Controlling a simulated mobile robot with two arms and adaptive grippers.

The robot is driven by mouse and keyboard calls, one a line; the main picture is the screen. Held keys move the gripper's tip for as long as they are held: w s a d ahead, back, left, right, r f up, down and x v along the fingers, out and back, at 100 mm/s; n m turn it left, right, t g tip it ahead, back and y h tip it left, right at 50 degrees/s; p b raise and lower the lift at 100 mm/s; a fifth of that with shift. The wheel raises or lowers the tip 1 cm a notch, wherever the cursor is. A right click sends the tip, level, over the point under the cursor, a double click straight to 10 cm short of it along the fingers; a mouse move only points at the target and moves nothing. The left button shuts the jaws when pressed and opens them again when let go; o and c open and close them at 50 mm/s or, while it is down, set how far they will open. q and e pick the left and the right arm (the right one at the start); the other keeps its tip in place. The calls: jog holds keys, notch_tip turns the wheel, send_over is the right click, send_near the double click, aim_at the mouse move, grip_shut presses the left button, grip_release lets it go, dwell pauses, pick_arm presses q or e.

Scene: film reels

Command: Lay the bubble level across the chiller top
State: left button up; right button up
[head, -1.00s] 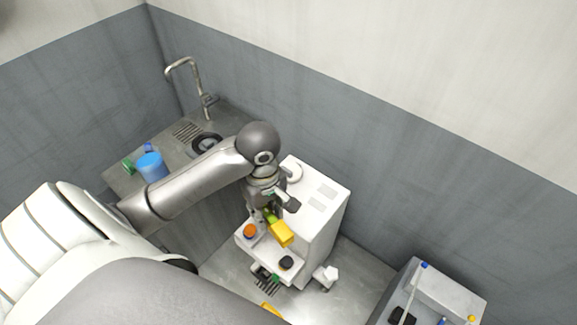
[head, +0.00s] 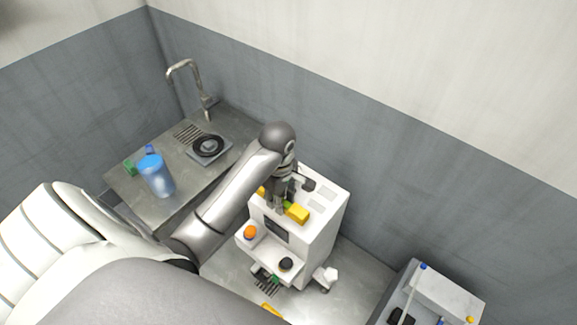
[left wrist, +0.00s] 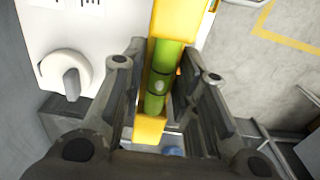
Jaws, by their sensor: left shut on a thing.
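The bubble level (head: 298,214) is a yellow bar with a green vial, which shows in the left wrist view (left wrist: 161,85). My left gripper (head: 283,204) is shut on its middle, with a finger on each side. The white chiller (head: 318,236) stands on the floor, and the level is at the front edge of its flat top (head: 322,207). I cannot tell whether the level touches the top. My gripper and arm hide part of the level and the top's left side. My right gripper is not in view.
The chiller's lower front ledge carries an orange knob (head: 250,232) and a black knob (head: 286,263). A steel sink counter (head: 190,181) to the left holds a blue container (head: 157,175) and a black reel (head: 208,146). A grey cart (head: 448,295) stands at lower right.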

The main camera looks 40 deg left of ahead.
aim_at(287, 199)
pick_arm(q)
jog(key=shift+w+d+f+p, duration=0.1)
jog(key=shift+w+f+p, duration=0.3)
jog(key=shift+w+f, duration=0.6)
jog(key=shift+w+d+f, duration=0.1)
jog(key=shift+w+f, duration=0.25)
jog(key=shift+f, duration=0.25)
jog(key=shift+w+f+p, duration=0.15)
jog(key=shift+f+p, duration=0.15)
notch_tip(287, 199, down, 2)
jog(key=shift+p, duration=0.5)
jog(key=shift+f, duration=0.45)
jog(key=o, duration=1.1)
jog(key=shift+f, duration=0.1)
